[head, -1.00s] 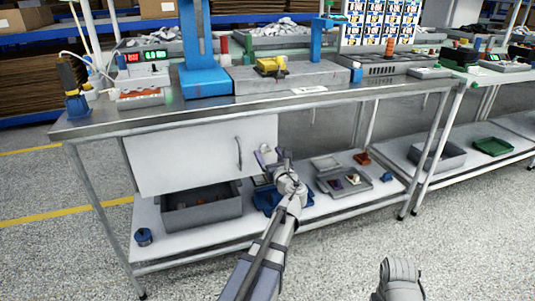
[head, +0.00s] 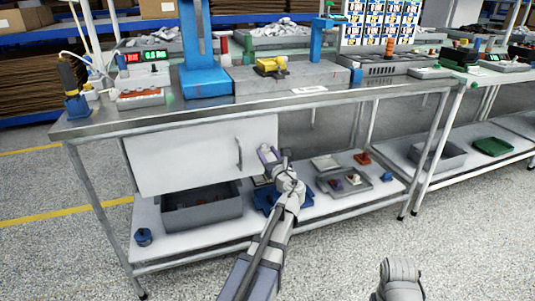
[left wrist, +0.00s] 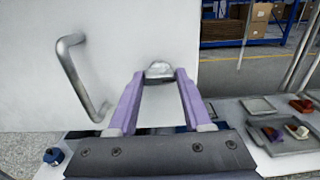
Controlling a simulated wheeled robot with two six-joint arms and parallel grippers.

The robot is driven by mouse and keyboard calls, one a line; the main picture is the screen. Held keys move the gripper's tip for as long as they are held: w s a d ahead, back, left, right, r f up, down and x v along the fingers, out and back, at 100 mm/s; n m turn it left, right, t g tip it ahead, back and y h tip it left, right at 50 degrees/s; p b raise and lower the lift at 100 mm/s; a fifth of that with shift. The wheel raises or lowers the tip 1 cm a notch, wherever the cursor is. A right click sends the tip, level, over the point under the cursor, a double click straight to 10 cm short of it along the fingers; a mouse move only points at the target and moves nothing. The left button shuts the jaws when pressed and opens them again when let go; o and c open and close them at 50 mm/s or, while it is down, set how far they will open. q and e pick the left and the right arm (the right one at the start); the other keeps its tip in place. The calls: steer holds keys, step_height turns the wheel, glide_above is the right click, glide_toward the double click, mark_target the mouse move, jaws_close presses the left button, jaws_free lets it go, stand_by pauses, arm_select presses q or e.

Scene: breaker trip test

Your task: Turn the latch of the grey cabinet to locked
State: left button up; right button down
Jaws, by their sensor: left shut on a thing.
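The grey cabinet (head: 190,155) hangs under the bench at the left, its pale door closed flat with a curved bar handle (head: 239,154) near its right side. The latch (left wrist: 159,69) is a small grey knob on the door, right of the handle in the left wrist view. My left gripper (head: 268,154) is at the door's right edge. In the left wrist view its purple fingers (left wrist: 160,78) are shut on the latch, one on each side. The latch is hidden by my gripper in the head view, and its turned position is hard to tell.
A grey bin (head: 202,208) and a small blue part (head: 143,237) are on the lower shelf. A grey tray (head: 345,184) with small parts lies right of my left gripper. The bench top (head: 140,118) is above, and the floor in front is clear.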

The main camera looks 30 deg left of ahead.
arm_select(q)
jaws_close()
steer(key=n, duration=0.8)
steer(key=shift+n, duration=0.3)
steer(key=n, duration=0.4)
steer(key=shift+n, duration=2.8)
